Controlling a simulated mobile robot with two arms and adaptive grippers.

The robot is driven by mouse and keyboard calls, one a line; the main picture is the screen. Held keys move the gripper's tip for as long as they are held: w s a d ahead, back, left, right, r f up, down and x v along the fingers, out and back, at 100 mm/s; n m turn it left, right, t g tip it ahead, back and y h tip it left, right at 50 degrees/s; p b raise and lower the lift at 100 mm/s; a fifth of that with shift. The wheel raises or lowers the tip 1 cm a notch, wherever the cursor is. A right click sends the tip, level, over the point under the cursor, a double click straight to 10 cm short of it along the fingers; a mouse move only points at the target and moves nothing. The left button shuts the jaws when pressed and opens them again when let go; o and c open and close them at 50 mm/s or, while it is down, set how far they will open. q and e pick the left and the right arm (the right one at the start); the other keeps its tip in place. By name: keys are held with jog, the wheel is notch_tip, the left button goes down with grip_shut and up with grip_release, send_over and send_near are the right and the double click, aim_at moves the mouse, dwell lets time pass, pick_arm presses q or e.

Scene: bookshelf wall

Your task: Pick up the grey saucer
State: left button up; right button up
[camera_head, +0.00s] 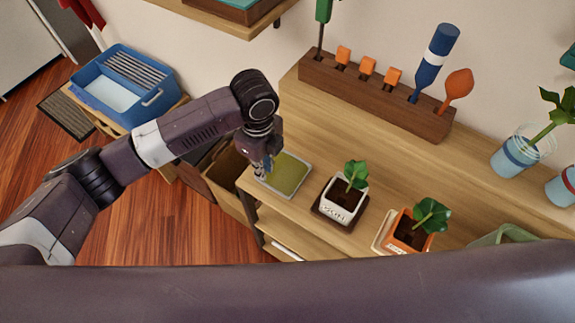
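A square saucer with a pale greyish rim (304,168) and an olive-green inside lies on the wooden shelf top near its left end. It looks empty and is the likeliest grey saucer. My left gripper (266,168) points down at the saucer's left edge. Its fingers are small and partly hidden by the wrist, so I cannot tell whether they touch or hold the rim. My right gripper is not in view.
A white pot (341,202) with a plant stands on a brown saucer to the right. An orange pot (409,233) stands further right. A wooden tool rack (372,92) is behind. A blue bin (120,87) stands at left. The shelf's front edge is close.

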aim_at(265, 183)
pick_arm(q)
jog(key=f+p, duration=0.1)
jog(key=f, duration=0.4)
jog(key=shift+a+f+p, duration=0.2)
jog(key=shift+f+p, duration=0.15)
jog(key=shift+p, duration=0.05)
jog(key=shift+s+a+f, duration=0.1)
jog(key=shift+f, duration=0.2)
jog(key=shift+c, duration=0.5)
grip_shut()
jog(key=shift+r, duration=0.15)
